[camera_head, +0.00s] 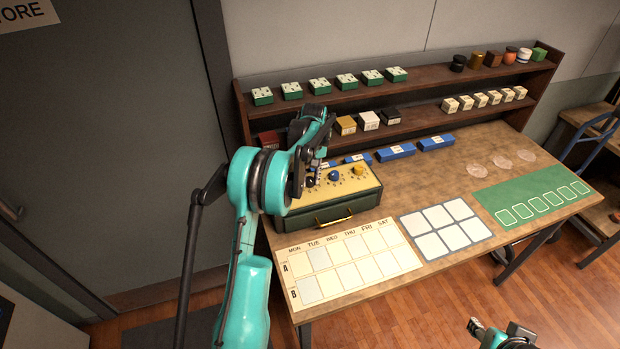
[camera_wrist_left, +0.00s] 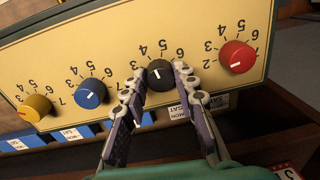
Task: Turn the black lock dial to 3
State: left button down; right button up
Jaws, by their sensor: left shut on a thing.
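The lock box (camera_head: 352,196) is a cream-topped dark green case on the table. In the left wrist view its panel (camera_wrist_left: 185,27) appears upside down, with the black dial (camera_wrist_left: 160,78) between a blue dial (camera_wrist_left: 90,93) and a red dial (camera_wrist_left: 237,57). My left gripper (camera_wrist_left: 160,77) is shut on the black dial, one finger on each side. The dial's white mark points up in that view, roughly toward 4 and 5; the exact number is unclear. In the head view my left gripper (camera_head: 314,172) hides the black and red dials. My right gripper (camera_head: 476,326) is partly visible at the bottom.
A yellow dial (camera_wrist_left: 35,108) is at the panel's end. Blue boxes (camera_head: 395,151) lie behind the case. A weekday chart (camera_head: 345,270), a blue-edged tray (camera_head: 446,222) and a green mat (camera_head: 525,188) lie on the table. Shelves (camera_head: 410,112) stand at the back.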

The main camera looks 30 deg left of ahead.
aim_at(310, 178)
pick_arm(q)
jog(key=n, duration=0.5)
jog(key=shift+n, duration=2.4)
jog(key=shift+h, duration=0.3)
jog(key=c, duration=1.2)
grip_release()
jog(key=r, duration=1.2)
jog(key=shift+w+a, duration=0.1)
jog(key=shift+w, duration=0.2)
